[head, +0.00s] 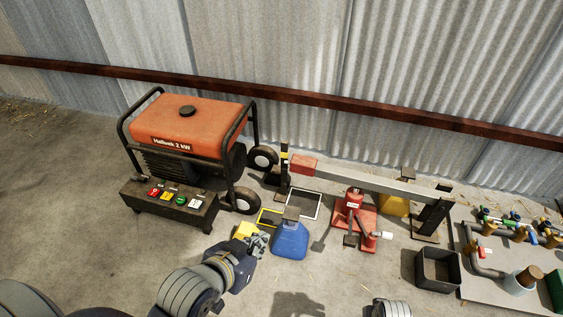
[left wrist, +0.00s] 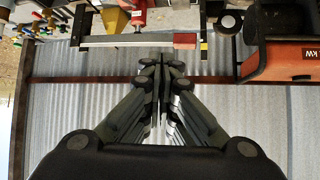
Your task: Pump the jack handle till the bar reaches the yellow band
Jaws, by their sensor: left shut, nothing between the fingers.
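The red jack (head: 354,210) stands on the floor under the long grey bar (head: 380,183). A short lever with a pale end, seemingly the jack handle (head: 386,235), sticks out at its front right. The bar's red left end (head: 303,165) is beside a dark upright post with a yellow band (head: 284,157); their exact heights are hard to compare. My left gripper (head: 262,240) is shut and empty, left of the jack and apart from it. In the left wrist view its fingers (left wrist: 161,68) meet, with the inverted bar (left wrist: 125,40) beyond. My right gripper is out of view.
A blue can (head: 290,241) and yellow objects (head: 246,229) are close to my left gripper. An orange generator (head: 190,125) stands at left. A black open box (head: 437,268) and a board with pipes and valves (head: 480,290) are at right. Front floor is clear.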

